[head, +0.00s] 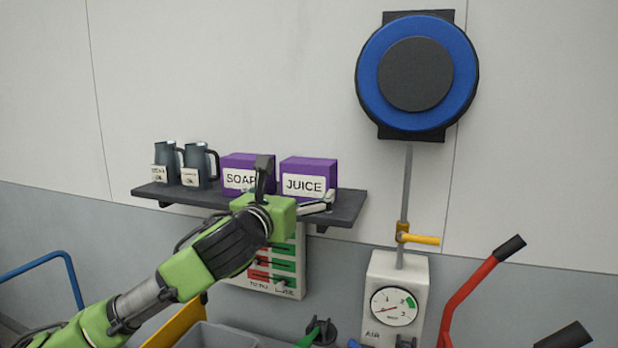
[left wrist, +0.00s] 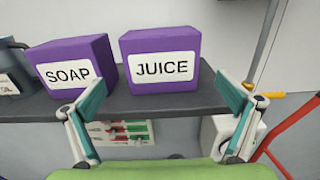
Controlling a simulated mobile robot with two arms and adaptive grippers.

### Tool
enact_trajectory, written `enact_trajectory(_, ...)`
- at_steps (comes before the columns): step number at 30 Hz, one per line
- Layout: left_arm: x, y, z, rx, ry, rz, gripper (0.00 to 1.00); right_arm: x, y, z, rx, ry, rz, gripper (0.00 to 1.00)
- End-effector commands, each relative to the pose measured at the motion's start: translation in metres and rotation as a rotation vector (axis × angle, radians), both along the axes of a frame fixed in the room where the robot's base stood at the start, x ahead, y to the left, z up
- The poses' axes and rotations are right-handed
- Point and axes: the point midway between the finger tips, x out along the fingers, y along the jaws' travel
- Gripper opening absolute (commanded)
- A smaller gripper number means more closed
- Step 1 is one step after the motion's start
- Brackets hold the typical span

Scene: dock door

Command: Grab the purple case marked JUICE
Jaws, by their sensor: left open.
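The purple case marked JUICE (head: 308,170) stands upright on a dark wall shelf (head: 345,208), at the right of a matching purple case marked SOAP (head: 246,162). In the left wrist view the JUICE case (left wrist: 162,48) is straight ahead, its white label facing me. My left gripper (head: 291,190) is open and empty in front of the shelf. In the left wrist view its fingertips (left wrist: 162,95) are spread wider than the JUICE case, on either side of and nearer than it. They do not touch it. In the head view one finger partly covers the SOAP label. My right gripper is not seen.
Two dark labelled jugs (head: 182,168) stand at the shelf's left end. Below are a panel with red and green strips (head: 283,268) and a white gauge box (head: 394,295) with a vertical pipe (head: 406,185). A blue and black round fixture (head: 417,75) hangs above.

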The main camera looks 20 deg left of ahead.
Motion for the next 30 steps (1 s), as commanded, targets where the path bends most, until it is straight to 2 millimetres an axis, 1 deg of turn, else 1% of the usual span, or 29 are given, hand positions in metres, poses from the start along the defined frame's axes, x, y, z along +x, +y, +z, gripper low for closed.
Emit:
enact_trajectory(1, 0.010, -0.001, 0.002, -0.002, 0.003, 0.001, 1.00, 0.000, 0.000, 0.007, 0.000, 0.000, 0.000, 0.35)
enact_trajectory(3, 0.021, -0.001, 0.002, -0.002, 0.002, 0.000, 1.00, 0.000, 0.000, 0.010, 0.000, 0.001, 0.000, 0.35)
enact_trajectory(6, 0.032, -0.001, 0.001, -0.001, 0.002, 0.000, 1.00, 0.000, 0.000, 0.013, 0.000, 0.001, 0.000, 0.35)
enact_trajectory(11, 0.040, -0.002, 0.000, -0.001, 0.001, 0.001, 1.00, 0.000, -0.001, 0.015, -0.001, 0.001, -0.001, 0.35)
enact_trajectory(13, 0.045, -0.003, 0.002, -0.002, 0.002, 0.000, 1.00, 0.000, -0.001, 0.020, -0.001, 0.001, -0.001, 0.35)
enact_trajectory(18, 0.069, -0.005, 0.002, -0.003, 0.005, 0.000, 1.00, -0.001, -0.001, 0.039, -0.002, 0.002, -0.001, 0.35)
enact_trajectory(21, 0.081, -0.005, 0.001, -0.003, 0.002, 0.000, 1.00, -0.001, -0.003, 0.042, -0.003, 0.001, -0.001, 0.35)
enact_trajectory(25, 0.089, -0.006, -0.001, -0.002, 0.001, -0.001, 1.00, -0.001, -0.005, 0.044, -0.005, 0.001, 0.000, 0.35)
enact_trajectory(30, 0.090, -0.005, -0.002, -0.001, 0.000, -0.001, 1.00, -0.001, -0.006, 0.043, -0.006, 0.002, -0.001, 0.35)
